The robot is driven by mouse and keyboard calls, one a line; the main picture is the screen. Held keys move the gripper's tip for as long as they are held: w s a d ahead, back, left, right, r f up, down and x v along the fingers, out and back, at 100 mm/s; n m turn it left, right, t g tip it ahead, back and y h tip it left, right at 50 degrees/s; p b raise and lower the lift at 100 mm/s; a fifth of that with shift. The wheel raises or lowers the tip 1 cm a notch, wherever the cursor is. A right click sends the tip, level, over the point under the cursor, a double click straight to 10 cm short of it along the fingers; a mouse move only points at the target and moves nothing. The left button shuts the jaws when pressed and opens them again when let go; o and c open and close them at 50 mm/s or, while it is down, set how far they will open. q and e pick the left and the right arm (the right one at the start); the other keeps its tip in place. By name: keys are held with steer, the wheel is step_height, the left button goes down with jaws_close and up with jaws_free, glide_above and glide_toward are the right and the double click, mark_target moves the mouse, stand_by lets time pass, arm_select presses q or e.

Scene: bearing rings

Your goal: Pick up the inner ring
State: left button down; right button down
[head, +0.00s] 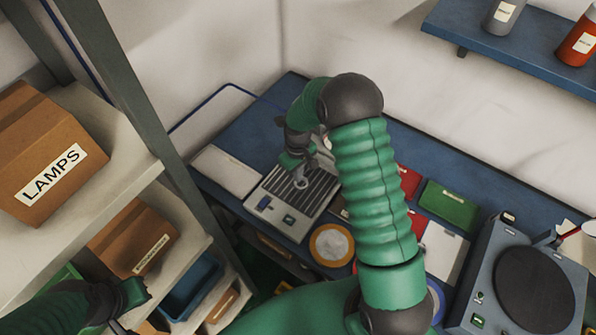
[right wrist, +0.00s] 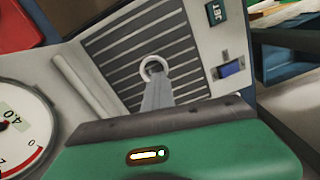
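The inner ring, a small pale metal ring (right wrist: 143,67), appears over the dark ribbed plate (right wrist: 120,45) of a grey device. In the head view, the ring (head: 300,184) shows small over the same ribbed device (head: 322,190), just below my right gripper (head: 297,168). In the right wrist view, a narrow grey finger of my right gripper (right wrist: 157,92) reaches to the ring and overlaps its near edge. I cannot tell whether the finger grips the ring or only covers it. My left gripper (head: 132,305) is at the lower left, away from the device, its fingers unclear.
A round dial (right wrist: 22,125) is left of the device in the right wrist view. On the blue bench are a green box (head: 449,205) and a machine with a dark disc (head: 543,288). A shelf (head: 120,165) with cardboard boxes stands at left.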

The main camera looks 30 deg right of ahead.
steer(key=s+a+p, duration=0.1)
steer(key=s, duration=0.1)
steer(key=s+a+r+p, duration=0.1)
steer(key=s+a, duration=0.1)
steer(key=s, duration=0.1)
steer(key=s+a, duration=0.2)
steer(key=s, duration=0.1)
steer(key=shift+a+r+p, duration=0.2)
steer(key=shift+r+p, duration=0.2)
steer(key=s+a, duration=0.3)
steer(key=s, duration=0.1)
steer(key=shift+s+a+p, duration=0.3)
steer(key=shift+a+p, duration=0.05)
steer(key=shift+d, duration=0.1)
steer(key=c, duration=1.8)
jaws_free()
steer(key=o, duration=1.4)
steer(key=shift+c, duration=0.2)
